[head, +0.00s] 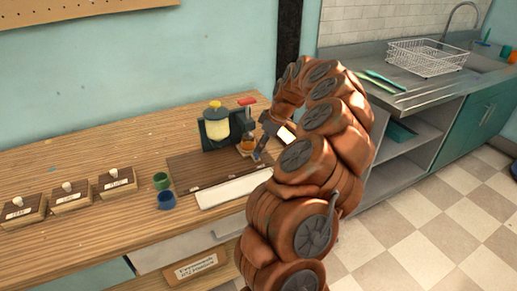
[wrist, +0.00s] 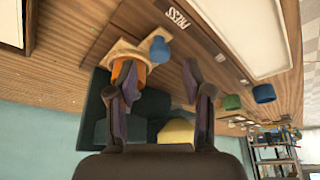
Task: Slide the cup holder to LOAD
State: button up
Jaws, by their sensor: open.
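The cup holder (wrist: 126,46) is a small light-wood slide with a blue knob (wrist: 160,50), on the dark board by the machine. An orange cup (wrist: 124,73) sits on it, partly hidden by a finger. No LOAD label is legible. The machine (head: 215,128) has a dark green body and a pale yellow vessel. My gripper (wrist: 163,76) is open and empty, its fingers spread toward the knob, which appears ahead of the gap between them. Contact cannot be told.
A red-handled lever (head: 247,101) rises beside the machine. A white strip (head: 234,191) lies along the board's front. A green cup (head: 161,180) and a blue cup (head: 166,199) stand left of it. Several labelled wooden boxes (head: 72,198) stand farther left.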

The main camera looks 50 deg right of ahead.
jog(key=shift+p+x, duration=0.3)
jog(key=shift+x, duration=1.45)
jog(key=shift+c, duration=0.5)
grip_shut()
